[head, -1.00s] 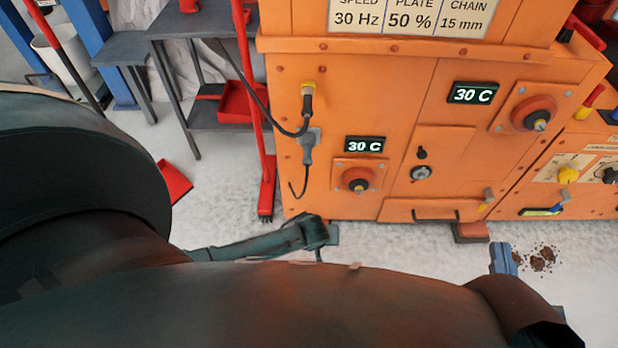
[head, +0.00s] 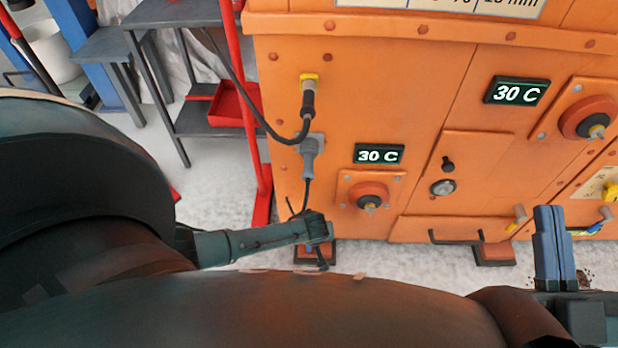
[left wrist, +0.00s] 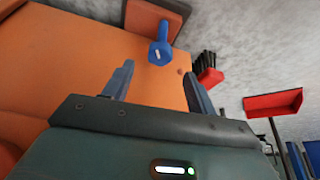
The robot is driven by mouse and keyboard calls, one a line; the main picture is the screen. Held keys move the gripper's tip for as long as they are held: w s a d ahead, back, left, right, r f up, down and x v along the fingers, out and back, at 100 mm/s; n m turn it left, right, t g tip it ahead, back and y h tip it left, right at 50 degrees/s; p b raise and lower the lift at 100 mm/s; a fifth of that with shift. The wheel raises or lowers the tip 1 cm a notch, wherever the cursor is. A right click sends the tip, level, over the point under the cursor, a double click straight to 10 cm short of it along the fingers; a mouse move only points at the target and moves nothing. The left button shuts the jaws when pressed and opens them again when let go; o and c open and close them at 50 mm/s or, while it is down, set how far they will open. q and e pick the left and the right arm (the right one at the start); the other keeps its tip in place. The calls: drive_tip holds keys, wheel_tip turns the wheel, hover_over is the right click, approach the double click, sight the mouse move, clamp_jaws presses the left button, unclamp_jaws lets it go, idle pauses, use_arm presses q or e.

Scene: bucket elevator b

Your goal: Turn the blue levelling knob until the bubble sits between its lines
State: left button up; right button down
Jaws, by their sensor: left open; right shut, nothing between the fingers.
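The blue levelling knob (left wrist: 160,52) shows in the left wrist view, beside the machine's orange side and in front of a brown foot block. A pale mark is on its face. My left gripper (left wrist: 157,73) is open, its fingers apart on either side of the line to the knob, not around it. In the head view my left gripper (head: 320,230) is low at the machine's near left corner. My right gripper (head: 550,210) is shut and empty at lower right. A small blue and yellow level (head: 590,230) is partly hidden behind it; its bubble cannot be read.
The orange machine (head: 395,90) fills the middle and right, with a red dial (head: 368,195) and a drawer handle (head: 456,238). A black cable (head: 240,85) hangs at its left. A red dustpan (left wrist: 272,103) lies on the floor.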

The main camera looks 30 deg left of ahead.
use_arm(q)
drive_tip(key=b+x, duration=0.2)
drive_tip(key=x, duration=0.2)
drive_tip(key=shift+f, duration=0.2)
drive_tip(key=shift+w+a+f+b, duration=0.15)
drive_tip(key=shift+w+f+b, duration=0.05)
drive_tip(key=shift+f+b, duration=0.3)
drive_tip(key=shift+r, duration=0.1)
use_arm(e)
drive_tip(key=r+n+y, duration=0.4)
drive_tip(key=n+y, duration=0.1)
drive_tip(key=shift+s+d+r+t, duration=0.2)
drive_tip(key=shift+r+t, duration=0.1)
drive_tip(key=shift+r, duration=0.1)
use_arm(q)
drive_tip(key=c, duration=1)
use_arm(e)
drive_tip(key=shift+r, duration=0.1)
